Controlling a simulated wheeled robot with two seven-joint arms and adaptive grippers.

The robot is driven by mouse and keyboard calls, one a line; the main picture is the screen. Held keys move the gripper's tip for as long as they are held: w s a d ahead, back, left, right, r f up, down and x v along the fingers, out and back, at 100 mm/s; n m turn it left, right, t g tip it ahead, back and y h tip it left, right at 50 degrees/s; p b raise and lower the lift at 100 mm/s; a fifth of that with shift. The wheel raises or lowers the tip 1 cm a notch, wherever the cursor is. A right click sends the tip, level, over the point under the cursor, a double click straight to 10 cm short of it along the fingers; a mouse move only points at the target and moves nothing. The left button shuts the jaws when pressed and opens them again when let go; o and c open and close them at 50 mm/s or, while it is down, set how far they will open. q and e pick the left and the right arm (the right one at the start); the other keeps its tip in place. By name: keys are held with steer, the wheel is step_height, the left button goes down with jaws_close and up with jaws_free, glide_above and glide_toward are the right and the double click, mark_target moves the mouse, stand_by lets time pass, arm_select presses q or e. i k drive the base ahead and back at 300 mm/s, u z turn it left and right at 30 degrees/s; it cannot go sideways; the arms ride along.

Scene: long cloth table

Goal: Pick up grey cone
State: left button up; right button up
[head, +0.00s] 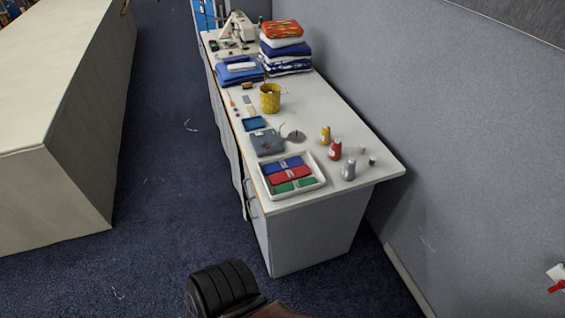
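The grey cone (348,170), a spool of grey thread, stands upright near the front right corner of the white table (345,118). A red cone (334,150) stands just behind it to the left, and a yellow cone (325,136) stands farther back. The grey cone is in plain sight with nothing on top of it.
A white tray (321,183) of folded cloths lies left of the grey cone. Small spools (372,160) sit to its right. A yellow pot (270,97) and cloth stacks (286,50) stand farther back. A grey wall (440,130) runs along the right.

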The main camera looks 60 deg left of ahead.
mark_target(348, 172)
steer(key=u, duration=2)
